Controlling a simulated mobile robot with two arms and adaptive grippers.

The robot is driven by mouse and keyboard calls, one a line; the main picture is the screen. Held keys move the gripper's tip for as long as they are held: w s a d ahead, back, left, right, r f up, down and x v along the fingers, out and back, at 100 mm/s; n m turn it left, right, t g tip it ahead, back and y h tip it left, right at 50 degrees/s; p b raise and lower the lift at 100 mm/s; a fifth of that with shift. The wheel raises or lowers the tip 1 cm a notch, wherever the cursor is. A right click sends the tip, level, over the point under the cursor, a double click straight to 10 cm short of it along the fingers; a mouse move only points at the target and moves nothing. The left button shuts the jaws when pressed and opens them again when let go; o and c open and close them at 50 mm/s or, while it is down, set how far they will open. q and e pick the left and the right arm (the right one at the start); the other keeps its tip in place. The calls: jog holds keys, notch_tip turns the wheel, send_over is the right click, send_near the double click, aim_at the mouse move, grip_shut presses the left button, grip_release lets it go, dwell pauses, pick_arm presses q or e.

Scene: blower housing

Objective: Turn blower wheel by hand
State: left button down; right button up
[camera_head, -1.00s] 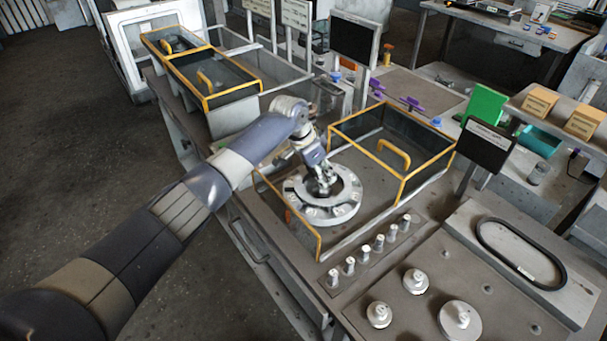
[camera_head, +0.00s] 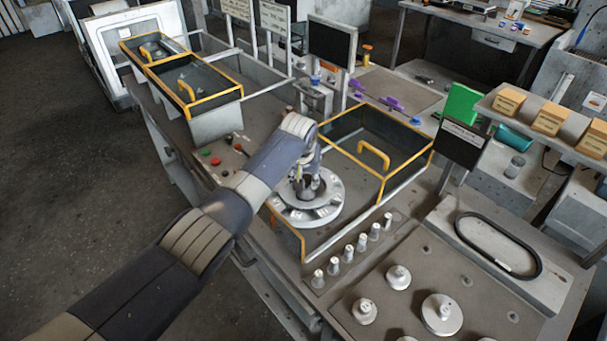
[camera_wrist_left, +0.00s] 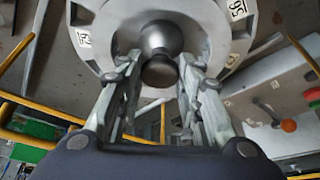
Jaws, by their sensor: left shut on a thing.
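The blower wheel (camera_head: 326,208) is a pale grey disc with a raised ring and small numbered labels on its rim. It lies flat on the bench inside a yellow-edged guard frame. In the left wrist view the wheel (camera_wrist_left: 110,22) fills the top, with a rounded metal knob (camera_wrist_left: 160,40) at its middle. My left gripper (camera_head: 305,184) reaches down into the wheel's centre. In the left wrist view its two fingers (camera_wrist_left: 160,78) stand on either side of the knob, shut on it. My right gripper is not in view.
The yellow-edged guard (camera_head: 385,165) stands close behind and right of the wheel. A row of several small pegs (camera_head: 347,251) is in front. Red and green buttons (camera_head: 215,161) are to the left. A second guarded bin (camera_head: 215,98) stands farther back.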

pick_arm(q)
jog(key=shift+w+d+r+n, duration=0.1)
jog(key=shift+w+r+n, duration=0.05)
jog(key=shift+r+n, duration=0.2)
dwell(0.3)
jog(key=c, duration=1.4)
grip_release()
jog(key=shift+o, duration=1.4)
jog(key=shift+f, duration=0.2)
jog(key=v, duration=1.2)
jog(key=shift+d, duration=0.1)
